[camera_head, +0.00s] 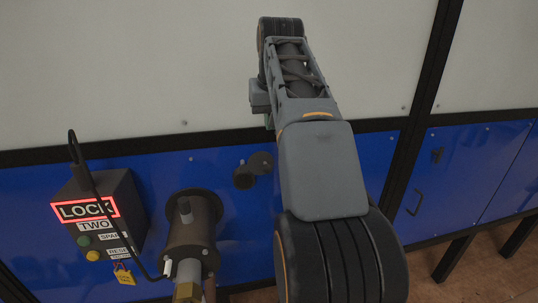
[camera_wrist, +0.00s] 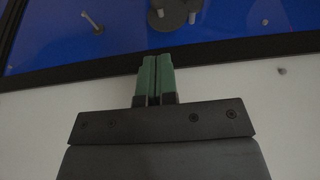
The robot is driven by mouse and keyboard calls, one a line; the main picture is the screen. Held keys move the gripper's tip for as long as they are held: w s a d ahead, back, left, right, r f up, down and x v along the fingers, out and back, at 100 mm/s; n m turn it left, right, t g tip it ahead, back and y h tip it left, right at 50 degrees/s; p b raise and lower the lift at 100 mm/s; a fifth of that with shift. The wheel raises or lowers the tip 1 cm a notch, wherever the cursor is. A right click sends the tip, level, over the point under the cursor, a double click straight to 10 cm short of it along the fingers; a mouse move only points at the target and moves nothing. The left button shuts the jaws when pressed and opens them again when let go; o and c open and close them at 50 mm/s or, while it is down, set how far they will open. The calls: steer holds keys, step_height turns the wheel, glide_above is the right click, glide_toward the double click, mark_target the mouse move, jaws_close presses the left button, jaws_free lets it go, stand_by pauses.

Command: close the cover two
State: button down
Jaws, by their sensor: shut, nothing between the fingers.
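A small dark round cover (camera_head: 260,163) with a round dark fitting (camera_head: 244,177) beside it is on the blue panel in the head view, just left of my arm. I cannot tell surely which is cover two or how far it is open. In the wrist view, a dark round piece (camera_wrist: 168,22) with a pin sits at the top, beyond my fingertips and apart from them. My gripper (camera_wrist: 155,62) has green fingers pressed together, with nothing between them, over the white wall strip. In the head view my arm hides most of the gripper.
A control box (camera_head: 98,222) with a red-lit LOCK sign and label TWO stands at left. A thick dark cylinder (camera_head: 192,235) with a cable projects beside it. A grey pin (camera_wrist: 92,23) sticks out at upper left in the wrist view. A blue door with a handle (camera_head: 414,202) is at right.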

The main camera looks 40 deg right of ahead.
mark_target(268, 165)
steer(key=x, duration=1.1)
steer(key=shift+s+d+f, duration=0.15)
steer(key=shift+f, duration=1.05)
steer(key=shift+f, duration=0.1)
